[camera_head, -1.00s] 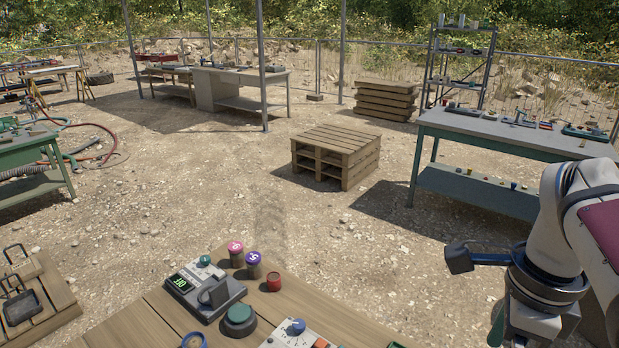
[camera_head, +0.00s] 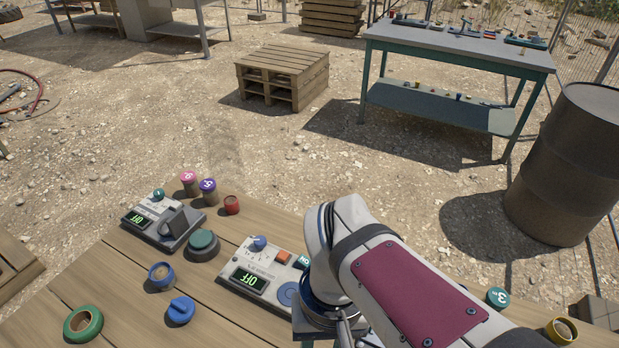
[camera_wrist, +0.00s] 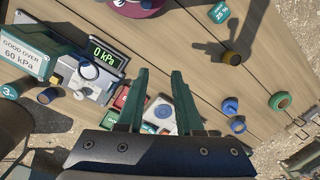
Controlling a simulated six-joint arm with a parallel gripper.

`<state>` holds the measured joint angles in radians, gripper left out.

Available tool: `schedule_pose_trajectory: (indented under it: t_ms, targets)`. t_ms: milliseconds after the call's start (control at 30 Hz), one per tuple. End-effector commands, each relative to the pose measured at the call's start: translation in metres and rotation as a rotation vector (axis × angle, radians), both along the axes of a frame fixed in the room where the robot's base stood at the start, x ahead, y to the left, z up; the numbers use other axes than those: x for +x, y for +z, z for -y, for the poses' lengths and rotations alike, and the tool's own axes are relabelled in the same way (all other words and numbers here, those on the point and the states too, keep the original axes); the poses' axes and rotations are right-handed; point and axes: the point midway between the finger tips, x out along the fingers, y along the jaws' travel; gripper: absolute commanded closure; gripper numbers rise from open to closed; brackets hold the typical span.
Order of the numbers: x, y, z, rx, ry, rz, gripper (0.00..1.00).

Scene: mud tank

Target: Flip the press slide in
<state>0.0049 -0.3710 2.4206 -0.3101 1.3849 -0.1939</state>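My gripper (camera_wrist: 160,72) is open and empty in the wrist view, its two green fingers apart above the wooden table. My arm hides the pressure unit and my fingers in the head view.
A card (camera_wrist: 24,57) reads "GOOD OVER 60 kPa". A grey device (camera_head: 150,217) with a dark block, a green ring (camera_head: 83,323), a blue ring (camera_head: 161,275) and several capped jars stand on the table. A rusty barrel (camera_head: 565,165) stands beyond the table at right.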

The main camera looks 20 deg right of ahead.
Motion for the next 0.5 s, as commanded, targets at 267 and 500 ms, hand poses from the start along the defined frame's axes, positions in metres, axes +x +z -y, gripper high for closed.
schedule_pose_trajectory:
  t_ms: [267, 500]
  targets:
    - [0.117, -0.032, 0.053, -0.126, 0.737, -0.18, 1.0]
    - [0.158, -0.06, 0.072, -0.138, 1.022, -0.271, 1.0]
